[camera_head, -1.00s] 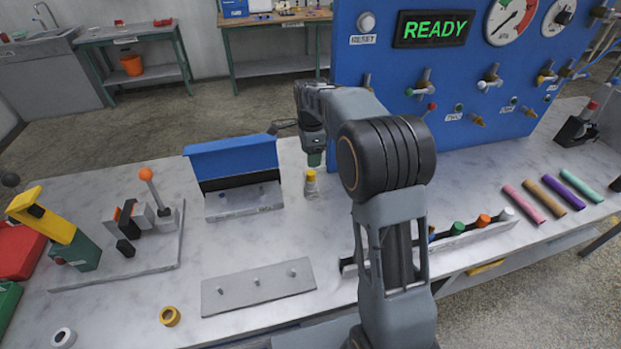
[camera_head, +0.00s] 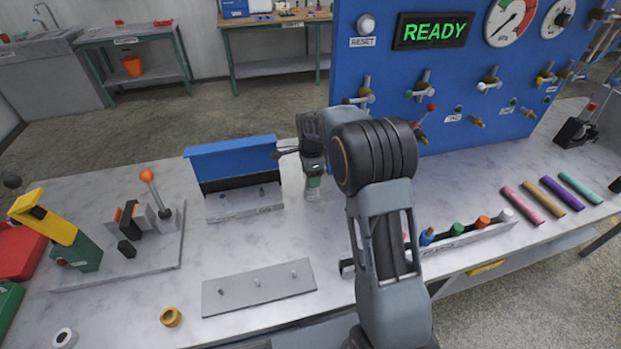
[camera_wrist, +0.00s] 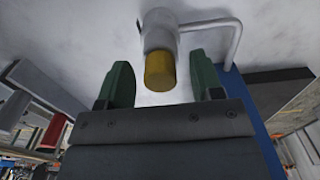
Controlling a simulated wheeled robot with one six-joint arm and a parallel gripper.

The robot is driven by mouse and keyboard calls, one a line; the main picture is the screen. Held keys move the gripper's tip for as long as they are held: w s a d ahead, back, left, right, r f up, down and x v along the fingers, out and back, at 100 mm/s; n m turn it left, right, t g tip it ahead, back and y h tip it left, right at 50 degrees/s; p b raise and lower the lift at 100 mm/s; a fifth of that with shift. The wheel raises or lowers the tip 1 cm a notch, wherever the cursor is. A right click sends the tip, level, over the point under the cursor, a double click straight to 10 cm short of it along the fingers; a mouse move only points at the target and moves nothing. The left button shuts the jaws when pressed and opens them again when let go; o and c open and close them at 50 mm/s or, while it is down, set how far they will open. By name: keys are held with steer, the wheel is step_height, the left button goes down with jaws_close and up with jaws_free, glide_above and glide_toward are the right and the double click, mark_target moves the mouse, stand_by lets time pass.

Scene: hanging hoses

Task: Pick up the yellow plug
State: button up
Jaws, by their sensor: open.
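The yellow plug (camera_wrist: 160,72) shows in the wrist view, on the end of a pale grey cylindrical fitting (camera_wrist: 160,30). A bent grey pipe runs off to the right from the fitting. My gripper (camera_wrist: 163,78) is open, with one green finger on each side of the plug and a visible gap on both sides. In the head view my gripper (camera_head: 314,181) is over the fitting (camera_head: 312,195) on the bench, just right of the blue-backed rack. The yellow plug is hidden there behind my gripper.
The blue-backed rack (camera_head: 235,160) stands close to the left of my gripper. The blue panel (camera_head: 450,100) rises behind and right. A grey plate with pegs (camera_head: 258,288) and a yellow ring (camera_head: 171,317) lie nearer the front.

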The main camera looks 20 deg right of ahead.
steer(key=c, duration=1)
